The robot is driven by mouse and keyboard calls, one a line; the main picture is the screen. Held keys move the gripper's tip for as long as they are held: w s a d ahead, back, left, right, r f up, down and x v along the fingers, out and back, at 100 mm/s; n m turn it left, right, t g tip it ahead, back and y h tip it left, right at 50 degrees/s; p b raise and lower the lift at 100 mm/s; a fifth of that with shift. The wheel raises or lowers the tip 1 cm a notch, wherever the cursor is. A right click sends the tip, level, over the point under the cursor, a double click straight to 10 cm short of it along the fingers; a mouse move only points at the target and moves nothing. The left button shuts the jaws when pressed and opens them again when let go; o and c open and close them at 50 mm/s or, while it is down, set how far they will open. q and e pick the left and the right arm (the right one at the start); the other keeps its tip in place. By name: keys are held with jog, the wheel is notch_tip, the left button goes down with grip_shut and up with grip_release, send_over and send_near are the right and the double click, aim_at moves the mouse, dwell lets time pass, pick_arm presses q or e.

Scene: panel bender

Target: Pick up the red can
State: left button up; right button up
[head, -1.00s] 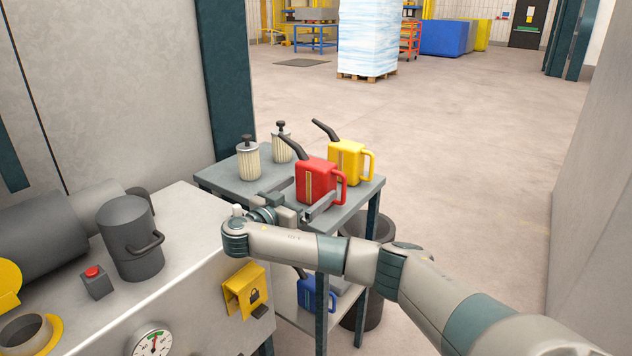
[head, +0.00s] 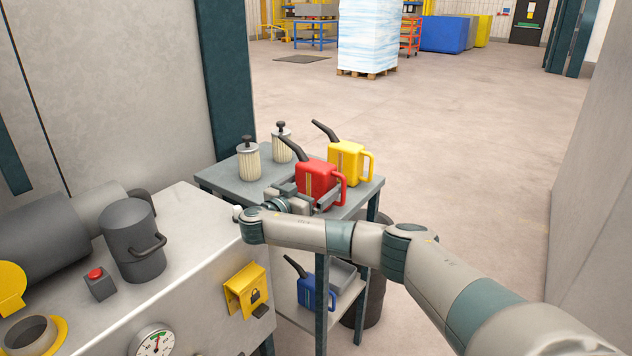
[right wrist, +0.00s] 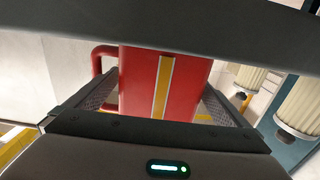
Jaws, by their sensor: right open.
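The red can (head: 316,177), with a black spout and a red handle, stands upright on the grey cart's top shelf (head: 226,183). My right gripper (head: 309,196) is at the can's near side, its jaws open with one finger on each side of the can's lower body. In the right wrist view the red can (right wrist: 165,85) with its yellow stripe fills the space between the two fingers. Small gaps seem to show beside it, but I cannot tell whether a finger touches. My left gripper is not in view.
A yellow can (head: 347,162) stands close behind the red one. Two ribbed filters (head: 249,161) stand to the left on the shelf. A blue can (head: 315,293) is on the lower shelf. The machine top (head: 187,232) with a dark canister (head: 132,242) is at the left.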

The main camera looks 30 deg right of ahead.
aim_at(316, 170)
dwell(0.4)
jog(key=c, duration=1.4)
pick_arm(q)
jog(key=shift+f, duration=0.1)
pick_arm(e)
jog(key=shift+r, duration=0.2)
jog(key=shift+r+b, duration=0.3)
jog(key=shift+r, duration=0.25)
notch_tip(316, 170, up, 2)
jog(key=shift+r+b, duration=0.2)
jog(key=shift+b, duration=0.15)
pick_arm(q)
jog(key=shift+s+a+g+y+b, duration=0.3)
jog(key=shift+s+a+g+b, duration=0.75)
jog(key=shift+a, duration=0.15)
pick_arm(e)
jog(key=shift+s+d+r, duration=1.2)
jog(key=shift+s+d, duration=0.1)
jog(key=shift+s, duration=0.15)
jog(key=shift+s+d+r, duration=1.25)
jog(key=shift+s+d, duration=0.05)
jog(key=shift+s, duration=0.15)
jog(key=shift+s+d+r, duration=1.2)
jog(key=shift+s+d, duration=0.1)
jog(key=shift+s, duration=0.15)
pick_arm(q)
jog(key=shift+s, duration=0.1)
pick_arm(e)
jog(key=shift+f, duration=0.1)
